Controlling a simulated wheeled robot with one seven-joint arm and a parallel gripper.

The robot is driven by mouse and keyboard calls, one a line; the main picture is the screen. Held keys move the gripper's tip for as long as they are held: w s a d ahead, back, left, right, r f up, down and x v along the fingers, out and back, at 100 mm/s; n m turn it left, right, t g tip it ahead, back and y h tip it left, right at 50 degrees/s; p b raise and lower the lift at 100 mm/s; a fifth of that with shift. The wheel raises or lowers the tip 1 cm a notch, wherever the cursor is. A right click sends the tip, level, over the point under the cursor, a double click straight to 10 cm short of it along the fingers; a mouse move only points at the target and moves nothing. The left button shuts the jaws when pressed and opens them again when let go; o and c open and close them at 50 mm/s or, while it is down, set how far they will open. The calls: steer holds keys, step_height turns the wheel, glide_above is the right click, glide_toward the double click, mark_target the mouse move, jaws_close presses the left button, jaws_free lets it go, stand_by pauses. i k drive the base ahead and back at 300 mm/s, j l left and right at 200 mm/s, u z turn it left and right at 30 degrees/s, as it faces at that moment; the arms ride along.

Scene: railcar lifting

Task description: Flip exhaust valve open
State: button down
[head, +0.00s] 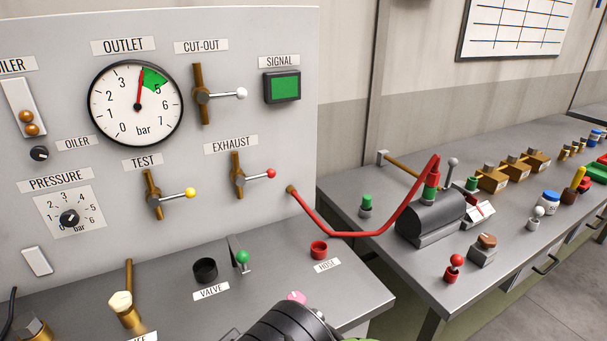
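The exhaust valve (238,180) is on the grey upright panel, just below its EXHAUST label (231,145). It has a vertical brass pipe and a thin silver lever. The lever sticks out to the right, crosswise to the pipe, and ends in a red knob (271,174). Nothing touches the lever. A dark rounded part of my arm shows at the bottom edge, below and apart from the valve. My gripper's fingers are not in view.
The similar test valve (153,195) with a yellow knob is to the left, and the cut-out valve (202,94) with a white knob is above. A red hose (345,234) hangs from the panel on the right. A green-knobbed lever (242,257) stands on the bench below.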

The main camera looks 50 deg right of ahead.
mark_target(240, 180)
steer(key=z, duration=1.15)
